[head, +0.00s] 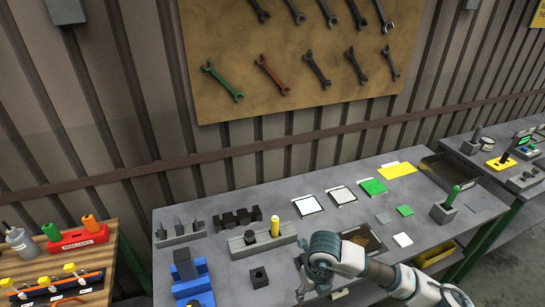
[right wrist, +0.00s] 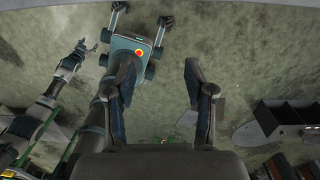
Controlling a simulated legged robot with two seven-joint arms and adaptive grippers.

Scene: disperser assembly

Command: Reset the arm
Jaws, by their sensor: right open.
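My right arm comes in from the lower right of the head view, over the front of the grey workbench (head: 360,200). Its gripper (head: 303,285) hangs low near the bench's front, small and partly hidden by the wrist. In the right wrist view my right gripper (right wrist: 160,75) is open, with two dark fingers wide apart and nothing between them. My left gripper does not show in the head view. In the right wrist view a jointed arm at the left ends in a small gripper (right wrist: 88,48), seemingly my left one; its jaw state is unclear.
A grey block with a yellow cylinder (head: 275,227), a small dark block (head: 259,277) and a blue part (head: 190,280) stand left of my right arm. A green-handled tool (head: 452,196) stands at the right. A wooden table (head: 95,290) is at the left.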

